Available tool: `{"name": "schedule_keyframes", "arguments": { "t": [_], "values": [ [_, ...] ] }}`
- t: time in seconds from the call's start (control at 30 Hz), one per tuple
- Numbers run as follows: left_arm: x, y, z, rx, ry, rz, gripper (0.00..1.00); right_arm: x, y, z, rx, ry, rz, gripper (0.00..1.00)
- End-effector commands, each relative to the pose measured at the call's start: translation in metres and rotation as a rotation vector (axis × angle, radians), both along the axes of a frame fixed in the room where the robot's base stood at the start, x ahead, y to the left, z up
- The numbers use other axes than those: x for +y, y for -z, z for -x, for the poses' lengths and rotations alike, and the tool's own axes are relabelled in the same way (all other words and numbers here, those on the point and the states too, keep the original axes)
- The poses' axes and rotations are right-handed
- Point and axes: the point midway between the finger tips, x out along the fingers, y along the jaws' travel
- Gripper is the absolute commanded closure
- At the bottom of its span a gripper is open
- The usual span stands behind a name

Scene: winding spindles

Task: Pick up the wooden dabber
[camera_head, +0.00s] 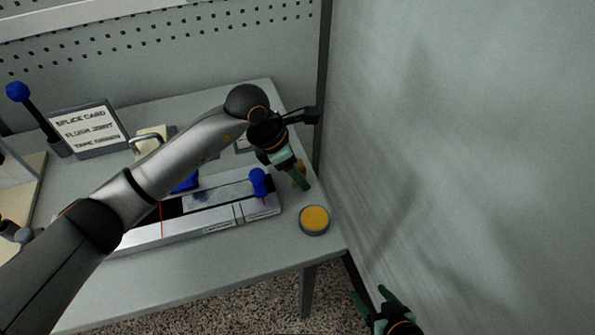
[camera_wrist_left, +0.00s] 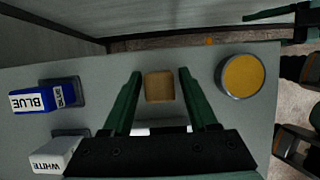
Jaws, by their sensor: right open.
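The wooden dabber shows as a tan, squarish block (camera_wrist_left: 159,86) on the grey table in the left wrist view. In the head view only a bit of tan (camera_head: 298,170) shows beside the green fingers; the rest is hidden. My left gripper (camera_head: 299,177) is open above the table's right part. In the left wrist view its two fingers (camera_wrist_left: 160,92) stand on either side of the dabber with a gap at each side. I cannot tell how far above the dabber the tips are. My right gripper (camera_head: 376,300) is open and empty, low beyond the table's right edge.
A round tin with a yellow-orange top (camera_head: 314,220) stands close by, near the table corner. A metal fixture with a blue knob (camera_head: 258,183) lies to the left. Blocks labelled BLUE (camera_wrist_left: 45,96) and WHITE (camera_wrist_left: 57,154) stand nearby. A grey wall (camera_head: 460,150) rises at right.

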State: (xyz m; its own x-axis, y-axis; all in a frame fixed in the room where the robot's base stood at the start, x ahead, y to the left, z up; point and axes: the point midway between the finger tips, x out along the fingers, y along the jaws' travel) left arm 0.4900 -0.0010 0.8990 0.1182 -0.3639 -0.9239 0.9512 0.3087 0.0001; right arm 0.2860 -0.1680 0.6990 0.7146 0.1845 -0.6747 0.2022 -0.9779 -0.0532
Motion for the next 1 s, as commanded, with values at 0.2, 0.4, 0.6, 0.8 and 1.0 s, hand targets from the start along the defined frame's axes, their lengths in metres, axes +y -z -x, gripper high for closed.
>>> {"name": "schedule_keyframes", "arguments": {
  "t": [0.2,0.4,0.6,0.8,1.0],
  "values": [
    [0.0003,-0.0003,-0.0001,0.0,0.0,0.0,0.67,0.0,0.0,0.0,0.0,0.0,0.0,0.29],
    [0.0002,-0.0005,-0.0001,0.0,0.0,0.0,0.89,0.0,-0.0001,-0.0001,0.0,0.0,0.0,0.29],
    [0.0002,-0.0005,-0.0001,0.0,0.0,0.0,1.0,0.0,-0.0001,-0.0001,0.0,0.0,0.0,0.29],
    [0.0001,-0.0007,-0.0002,-0.001,0.0,0.001,1.0,0.0,-0.0001,-0.0001,0.0,0.0,0.0,0.29],
    [0.0002,-0.0041,-0.0007,-0.002,-0.001,0.0,1.0,0.0,0.0011,-0.0003,-0.001,0.0,0.0,0.29]
  ]
}}
